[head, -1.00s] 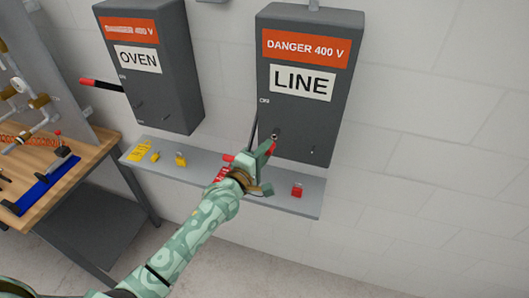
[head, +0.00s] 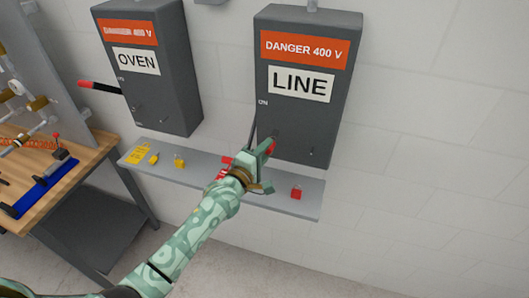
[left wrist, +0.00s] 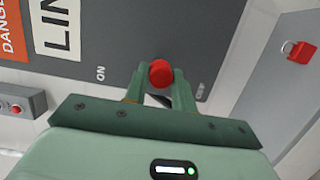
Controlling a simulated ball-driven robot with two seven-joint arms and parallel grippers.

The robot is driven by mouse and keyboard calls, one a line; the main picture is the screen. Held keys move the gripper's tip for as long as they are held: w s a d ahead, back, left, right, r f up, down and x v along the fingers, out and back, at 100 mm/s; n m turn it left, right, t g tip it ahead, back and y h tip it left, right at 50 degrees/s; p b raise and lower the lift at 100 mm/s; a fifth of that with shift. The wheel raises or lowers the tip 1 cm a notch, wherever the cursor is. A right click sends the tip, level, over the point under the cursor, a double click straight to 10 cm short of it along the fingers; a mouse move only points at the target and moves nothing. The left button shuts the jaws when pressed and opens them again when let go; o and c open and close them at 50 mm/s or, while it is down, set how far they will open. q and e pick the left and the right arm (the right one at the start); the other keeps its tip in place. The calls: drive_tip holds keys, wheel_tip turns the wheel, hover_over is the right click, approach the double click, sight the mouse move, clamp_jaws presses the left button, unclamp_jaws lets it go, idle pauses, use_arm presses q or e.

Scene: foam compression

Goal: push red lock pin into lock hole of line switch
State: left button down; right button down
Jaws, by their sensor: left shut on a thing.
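The line switch (head: 330,124) is a grey wall box with a "DANGER 400 V" label and a "LINE" sign. It fills the upper part of the left wrist view (left wrist: 130,28). My left gripper (head: 266,149) is at the lower left of its front face, shut on the red lock pin (head: 270,147). The pin's round red head shows between the fingertips in the left wrist view (left wrist: 161,73). The lock hole is hidden behind the gripper and pin, so I cannot tell how deep the pin sits. My right gripper is not in view.
A grey shelf (head: 215,183) runs below the boxes, with a red padlock (head: 296,193), yellow padlocks (head: 179,162) and tags. The oven switch (head: 165,95) hangs to the left. A wooden workbench (head: 75,180) stands at far left. The wall on the right is clear.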

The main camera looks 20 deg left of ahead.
sight(269, 152)
use_arm(q)
drive_tip(key=shift+w+b, duration=0.35)
drive_tip(key=shift+w, duration=0.6)
drive_tip(key=c, duration=1.1)
unclamp_jaws()
drive_tip(key=shift+s, duration=0.15)
drive_tip(key=shift+s+p, duration=1.8)
drive_tip(key=shift+s, duration=1.05)
drive_tip(key=shift+a, duration=0.1)
